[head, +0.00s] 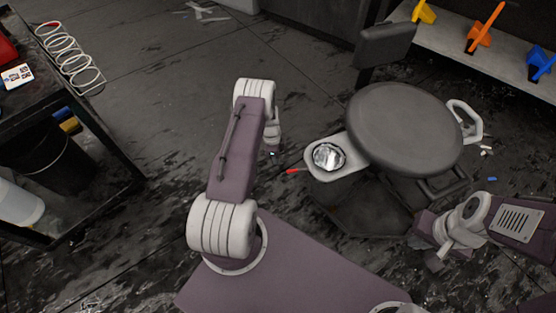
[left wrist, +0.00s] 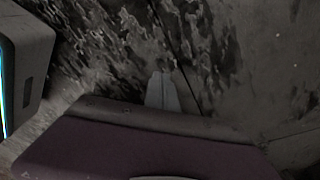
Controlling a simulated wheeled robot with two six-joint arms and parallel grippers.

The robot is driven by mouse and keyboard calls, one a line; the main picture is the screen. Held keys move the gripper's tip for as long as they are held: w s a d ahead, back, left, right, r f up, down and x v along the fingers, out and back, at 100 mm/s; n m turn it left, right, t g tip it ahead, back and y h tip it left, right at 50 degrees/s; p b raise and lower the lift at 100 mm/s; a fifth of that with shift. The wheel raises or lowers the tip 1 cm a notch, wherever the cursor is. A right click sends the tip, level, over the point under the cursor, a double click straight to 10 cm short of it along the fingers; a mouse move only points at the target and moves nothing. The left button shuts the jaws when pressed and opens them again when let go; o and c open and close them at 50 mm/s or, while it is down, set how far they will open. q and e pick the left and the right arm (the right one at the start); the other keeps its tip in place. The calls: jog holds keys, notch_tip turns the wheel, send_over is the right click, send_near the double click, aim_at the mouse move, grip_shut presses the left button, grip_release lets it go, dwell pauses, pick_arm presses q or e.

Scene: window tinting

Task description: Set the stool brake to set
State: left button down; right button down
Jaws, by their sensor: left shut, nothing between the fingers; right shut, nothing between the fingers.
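The stool has a round dark grey seat (head: 405,125) and a backrest behind it. A small red-tipped lever (head: 293,171) sticks out to the left, low beside the stool's pale side tray (head: 345,148); I cannot tell its setting. My left arm reaches up the middle of the head view, and its gripper there is mostly hidden behind the forearm, left of the stool. In the left wrist view the left gripper (left wrist: 163,82) is shut and empty, above the dark floor. My right gripper (head: 438,256) is shut and empty, low at the stool's right front.
A shiny metal bowl (head: 328,156) sits in the side tray. A pale loop handle (head: 469,122) is on the stool's right. A dark cart (head: 118,148) stands left; a shelf (head: 455,45) with coloured tools is at the upper right. Floor between cart and stool is open.

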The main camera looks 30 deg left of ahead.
pick_arm(q)
jog(key=s+a+r+p, duration=0.2)
jog(key=a+r, duration=0.2)
jog(key=a, duration=0.1)
jog(key=shift+s+r+p, duration=0.15)
jog(key=shift+r+p, duration=0.05)
jog(key=shift+p, duration=0.1)
jog(key=shift+a, duration=0.1)
